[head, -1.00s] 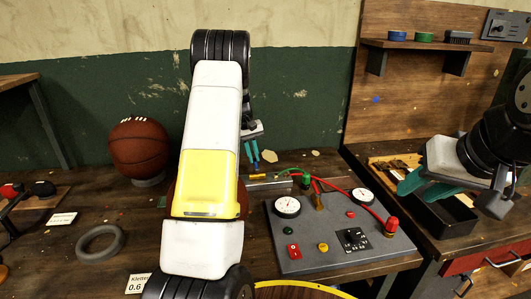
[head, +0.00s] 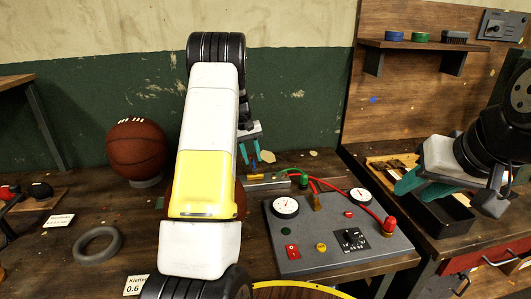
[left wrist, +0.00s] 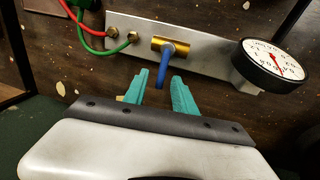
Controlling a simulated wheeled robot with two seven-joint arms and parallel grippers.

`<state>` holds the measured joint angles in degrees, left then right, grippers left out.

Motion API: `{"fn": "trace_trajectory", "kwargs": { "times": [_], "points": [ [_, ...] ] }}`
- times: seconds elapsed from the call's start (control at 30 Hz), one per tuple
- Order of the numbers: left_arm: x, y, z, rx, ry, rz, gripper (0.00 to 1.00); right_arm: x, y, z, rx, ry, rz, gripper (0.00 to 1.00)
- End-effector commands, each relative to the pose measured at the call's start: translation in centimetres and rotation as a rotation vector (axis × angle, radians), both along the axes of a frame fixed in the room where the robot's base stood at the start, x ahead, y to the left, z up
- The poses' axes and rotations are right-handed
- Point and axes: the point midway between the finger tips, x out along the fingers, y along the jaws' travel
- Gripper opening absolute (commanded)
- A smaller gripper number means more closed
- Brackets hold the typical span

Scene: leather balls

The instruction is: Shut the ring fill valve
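A brass valve (left wrist: 170,45) with a blue lever (left wrist: 166,66) sits on a grey metal block (left wrist: 205,58) in the left wrist view. The lever stands across the brass body and points towards my gripper. In the head view the brass part (head: 257,177) shows small behind my left arm; its lever is not clear there. My left gripper (left wrist: 160,76) is open, its teal fingertips on either side of the lever's near end, with no clear contact. In the head view the left gripper (head: 251,160) is above the block. My right gripper (head: 418,188) is open and empty at the right.
A grey panel (head: 315,250) with gauges, knobs and a red lamp lies right of my left arm. Red and green hoses (left wrist: 90,40) join the block, and a round gauge (left wrist: 275,65) stands close by. A basketball (head: 137,150) and grey ring (head: 98,244) are at left.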

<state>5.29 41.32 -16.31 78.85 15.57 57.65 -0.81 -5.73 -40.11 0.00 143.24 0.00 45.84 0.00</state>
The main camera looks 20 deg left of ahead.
Motion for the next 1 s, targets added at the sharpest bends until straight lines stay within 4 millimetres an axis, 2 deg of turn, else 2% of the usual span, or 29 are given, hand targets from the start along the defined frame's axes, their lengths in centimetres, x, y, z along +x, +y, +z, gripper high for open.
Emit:
{"fn": "trace_trajectory", "kwargs": {
  "times": [0.13, 0.23, 0.5, 0.63, 1.0],
  "points": [
    [0.0, 0.1, 0.2, 0.0, 0.0, 0.001, 0.33, 0.0, 0.0, 0.0, 0.0, 0.0, 0.0, 0.36],
    [0.0, 0.2, 1.0, 0.0, -0.002, 0.0, 0.33, 0.0, 0.0, 0.0, 0.0, 0.0, 0.0, 0.36],
    [-0.4, 1.0, 5.4, 0.0, -0.003, 0.002, 0.33, 0.0, 0.0, 0.0, 0.0, 0.0, 0.0, 0.36],
    [-0.5, 1.3, 7.0, 0.0, -0.001, 0.0, 0.33, 0.0, 0.0, 0.0, 0.0, 0.0, 0.0, 0.36],
    [-0.6, 1.4, 7.6, 0.0, 0.0, 0.0, 0.33, 0.0, 0.0, 0.0, 0.0, 0.0, 0.0, 0.36]
  ]
}}
